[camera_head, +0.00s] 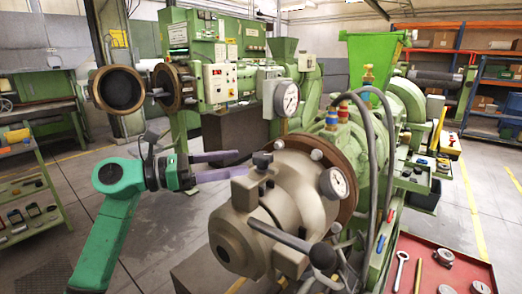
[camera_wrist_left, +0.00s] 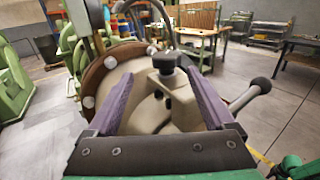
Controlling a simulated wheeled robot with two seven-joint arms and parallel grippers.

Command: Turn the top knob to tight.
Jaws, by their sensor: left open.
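The top knob (camera_head: 262,160) is black and sits on a block on top of the beige extruder head (camera_head: 290,205). In the left wrist view the knob (camera_wrist_left: 165,62) stands between the two purple fingers, near their tips, with gaps on both sides. My left gripper (camera_head: 243,162) comes in from the left and is open and empty. Its tips are close to the knob and appear not to touch it. My right gripper is not in view.
A black-ended lever (camera_head: 318,254) sticks out of the head below the knob. A red tray with tools (camera_head: 482,272) lies at the lower right. Open floor (camera_head: 155,225) is on the left.

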